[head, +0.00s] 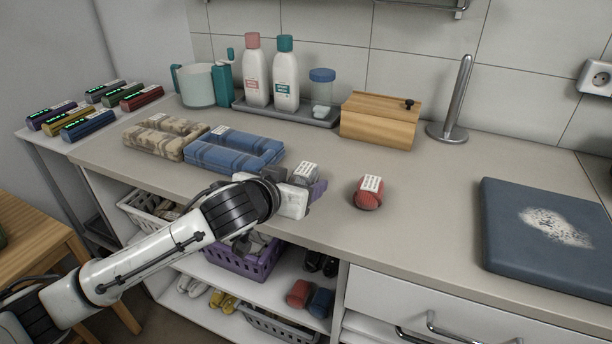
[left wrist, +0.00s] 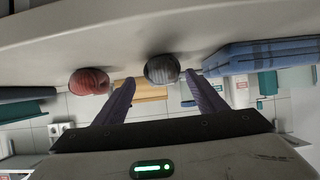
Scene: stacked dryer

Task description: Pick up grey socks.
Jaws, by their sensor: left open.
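The grey socks (head: 306,172) are a small roll with a white label, lying on the counter near its front edge. In the left wrist view, which appears upside down, the grey roll (left wrist: 162,69) sits between the two purple fingertips. My left gripper (head: 314,188) is open at the socks, low over the counter; its fingers (left wrist: 160,78) stand apart with nothing clamped. I cannot tell whether the fingertips are beside the roll or just short of it. The gripper partly hides the socks in the head view. My right gripper is not in view.
A red sock roll (head: 368,194) lies to the right of the grey one. A wooden box (head: 381,120), bottles on a tray and a metal holder (head: 456,105) stand behind. A dark blue folded cloth lies right.

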